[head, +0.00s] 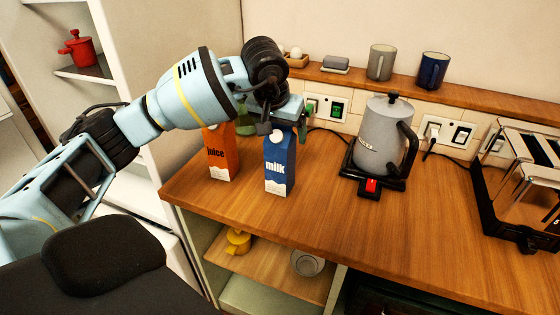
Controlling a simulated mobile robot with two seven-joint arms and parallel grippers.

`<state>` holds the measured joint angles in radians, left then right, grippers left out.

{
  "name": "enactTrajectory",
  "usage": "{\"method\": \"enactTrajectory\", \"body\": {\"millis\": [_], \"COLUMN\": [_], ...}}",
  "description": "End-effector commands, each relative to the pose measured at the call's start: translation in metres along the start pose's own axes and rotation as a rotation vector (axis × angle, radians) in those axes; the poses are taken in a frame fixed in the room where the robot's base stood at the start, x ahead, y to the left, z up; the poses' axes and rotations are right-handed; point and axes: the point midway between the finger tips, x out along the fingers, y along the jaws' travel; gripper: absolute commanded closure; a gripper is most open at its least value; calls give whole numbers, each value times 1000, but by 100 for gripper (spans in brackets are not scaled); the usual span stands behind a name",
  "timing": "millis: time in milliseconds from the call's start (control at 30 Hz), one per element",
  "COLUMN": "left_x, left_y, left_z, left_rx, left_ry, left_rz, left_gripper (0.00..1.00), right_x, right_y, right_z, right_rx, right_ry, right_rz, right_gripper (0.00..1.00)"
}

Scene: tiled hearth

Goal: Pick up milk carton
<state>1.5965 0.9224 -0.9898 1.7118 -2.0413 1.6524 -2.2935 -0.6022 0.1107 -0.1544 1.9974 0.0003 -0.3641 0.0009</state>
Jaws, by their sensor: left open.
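A blue and white milk carton (279,170) stands upright on the wooden counter (370,222). My left gripper (281,128) is open at the top of the carton, pointing down. Its fingers and body hide part of the carton's top. I cannot tell whether the fingers touch the carton. My right gripper is not in the head view.
An orange juice carton (221,160) stands just left of the milk. A grey kettle (381,140) stands to its right, and a toaster (525,185) at the far right. A shelf with mugs (381,62) runs behind. Counter between kettle and toaster is clear.

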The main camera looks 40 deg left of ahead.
Motion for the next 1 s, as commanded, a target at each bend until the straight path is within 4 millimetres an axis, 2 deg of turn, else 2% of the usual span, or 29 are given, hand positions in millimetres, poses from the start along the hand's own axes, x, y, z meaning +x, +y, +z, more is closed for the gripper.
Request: {"method": "enactTrajectory", "body": {"millis": [100,333,900,1000], "left_x": [7,8,7,7], "left_y": [0,0,0,0], "left_z": [0,0,0,0], "left_rx": [0,0,0,0], "left_ry": [-1,0,0,0], "left_rz": [0,1,1,1], "left_gripper": [18,19,94,100], "right_x": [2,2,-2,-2], "right_y": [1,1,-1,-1], "right_z": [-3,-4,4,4], "right_rx": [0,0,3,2], "right_ry": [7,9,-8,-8], "right_rz": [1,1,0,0], "right_gripper": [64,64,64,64]}}
